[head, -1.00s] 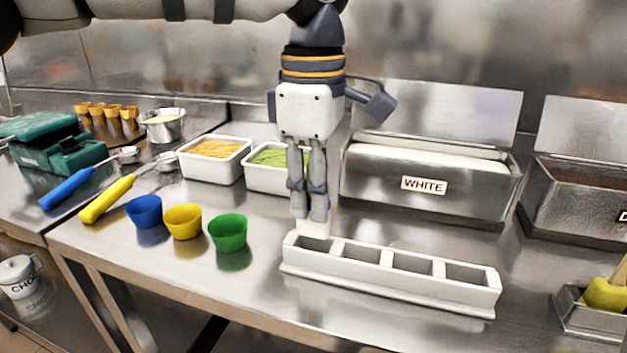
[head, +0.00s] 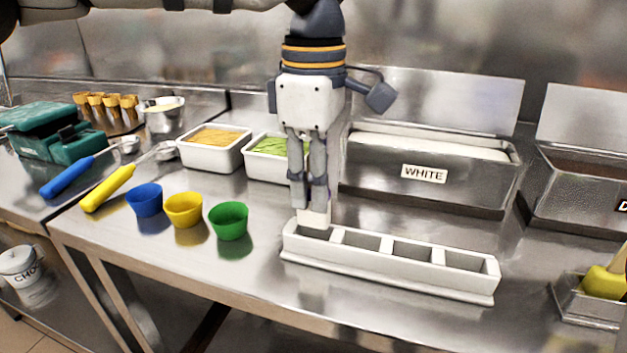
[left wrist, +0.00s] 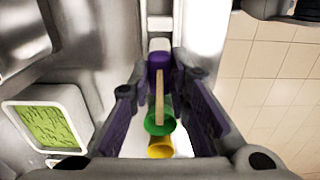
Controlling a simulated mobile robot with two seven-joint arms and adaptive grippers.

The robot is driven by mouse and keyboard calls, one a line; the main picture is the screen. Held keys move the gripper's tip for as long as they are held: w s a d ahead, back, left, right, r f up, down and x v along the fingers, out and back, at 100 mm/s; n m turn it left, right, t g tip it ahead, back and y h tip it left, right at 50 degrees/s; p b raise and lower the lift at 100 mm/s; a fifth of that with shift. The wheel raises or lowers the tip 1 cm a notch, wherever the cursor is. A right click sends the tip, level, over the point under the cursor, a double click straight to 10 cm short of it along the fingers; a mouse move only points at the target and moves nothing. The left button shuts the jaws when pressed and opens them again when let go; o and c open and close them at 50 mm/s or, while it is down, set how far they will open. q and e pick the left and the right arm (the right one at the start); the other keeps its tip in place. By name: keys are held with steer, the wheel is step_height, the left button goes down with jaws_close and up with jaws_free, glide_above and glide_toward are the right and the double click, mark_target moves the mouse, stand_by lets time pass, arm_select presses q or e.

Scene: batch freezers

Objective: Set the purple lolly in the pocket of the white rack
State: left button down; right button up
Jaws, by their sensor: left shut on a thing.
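The white rack (head: 390,278) is a long block with several open pockets in a row, lying on the steel counter. My left gripper (head: 311,196) points down over its left end and is shut on the purple lolly. In the head view the fingers hide most of the lolly, and only its pale lower end (head: 313,216) shows at the leftmost pocket. I cannot tell how far it is inside. In the left wrist view the purple lolly (left wrist: 160,60) sits between the fingers, its tan stick towards the camera. My right gripper is not in view.
Blue (head: 144,201), yellow (head: 184,210) and green (head: 229,221) cups stand left of the rack. Behind are a green-filled tub (head: 268,172) and the bin labelled WHITE (head: 425,188). A steel holder (head: 585,310) stands right. Bare counter lies in front of the rack.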

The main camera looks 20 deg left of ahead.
mark_target(313, 224)
arm_select(q)
steer(key=shift+f, duration=2)
stand_by(1.0)
steer(key=c, duration=1.4)
jaws_free()
steer(key=shift+c, duration=0.2)
step_height(313, 224, up, 12)
